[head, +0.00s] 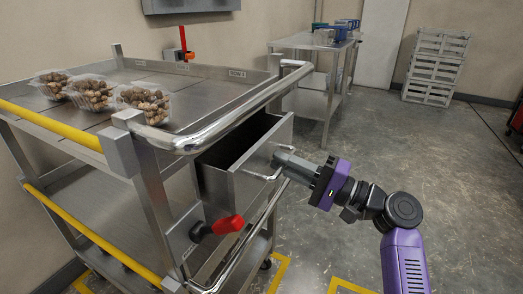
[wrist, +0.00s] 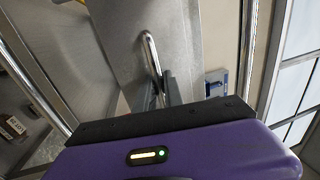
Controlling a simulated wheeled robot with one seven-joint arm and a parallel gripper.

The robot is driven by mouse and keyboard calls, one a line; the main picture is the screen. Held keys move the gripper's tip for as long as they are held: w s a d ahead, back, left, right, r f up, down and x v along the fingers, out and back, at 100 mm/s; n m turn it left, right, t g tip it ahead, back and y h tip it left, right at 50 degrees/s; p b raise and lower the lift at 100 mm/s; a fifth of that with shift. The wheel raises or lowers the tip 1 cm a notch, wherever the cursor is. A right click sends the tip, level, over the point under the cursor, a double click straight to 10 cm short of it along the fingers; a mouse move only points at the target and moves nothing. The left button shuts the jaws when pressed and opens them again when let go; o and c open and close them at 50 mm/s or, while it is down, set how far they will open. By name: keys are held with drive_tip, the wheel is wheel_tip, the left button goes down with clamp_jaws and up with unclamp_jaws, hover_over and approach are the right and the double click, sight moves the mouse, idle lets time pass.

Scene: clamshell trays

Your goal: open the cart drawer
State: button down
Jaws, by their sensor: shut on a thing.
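The cart drawer (head: 245,185) is a grey metal box under the cart's top, at its near right end. It stands pulled out, with its dark inside showing from above. Its handle (head: 262,175) is a thin metal bar on the drawer front. My gripper (head: 282,161) is shut on the handle, coming from the right. In the wrist view the handle (wrist: 151,50) runs down between the fingers (wrist: 168,92).
The cart's top (head: 195,85) holds several clear clamshell trays of brown items (head: 90,93). A bent push rail (head: 225,122) passes above the drawer. A red-handled lever (head: 225,224) sticks out below it. Another table (head: 300,42) and white crates (head: 435,65) stand behind.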

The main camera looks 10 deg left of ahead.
drive_tip(key=r+p+v, duration=0.2)
drive_tip(key=v, duration=0.9)
drive_tip(key=shift+d, duration=0.4)
drive_tip(key=shift+s, duration=0.1)
drive_tip(key=c, duration=1.7)
unclamp_jaws()
drive_tip(key=shift+c, duration=0.2)
drive_tip(key=p+v, duration=0.1)
drive_tip(key=v, duration=0.6)
drive_tip(key=shift+d, duration=0.35)
drive_tip(key=shift+s, duration=0.1)
